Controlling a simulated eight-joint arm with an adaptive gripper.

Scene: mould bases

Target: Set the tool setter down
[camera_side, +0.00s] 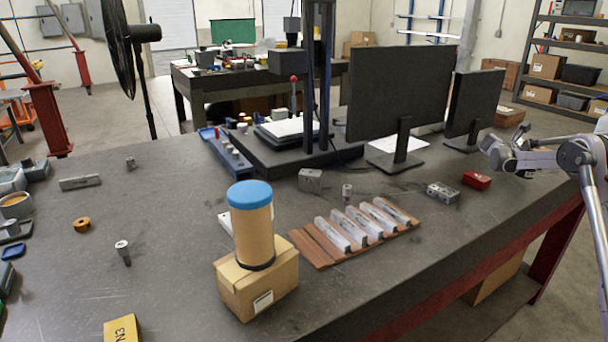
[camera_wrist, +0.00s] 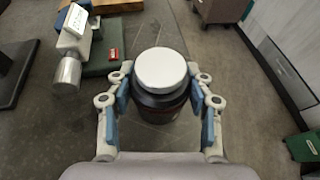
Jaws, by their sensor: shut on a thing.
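The tool setter (camera_wrist: 161,72), a dark cylinder with a pale round top, is between the fingers of my gripper (camera_wrist: 161,103) in the wrist view. The blue-grey pads press on its sides from left and right. It looks upright from above. In the side view my gripper (camera_side: 503,158) is at the right edge, by the right end of the dark workbench (camera_side: 400,250). The held tool setter cannot be made out there. Its underside is hidden, so I cannot tell whether it touches the bench.
A red block (camera_side: 476,180) and a grey block with holes (camera_side: 442,193) lie left of my gripper. Two monitors (camera_side: 402,95) stand behind. A brown rack with pale bars (camera_side: 318,248) and a cardboard box (camera_side: 257,285) bearing a blue-lidded canister (camera_side: 252,225) are farther left. The front right bench looks clear.

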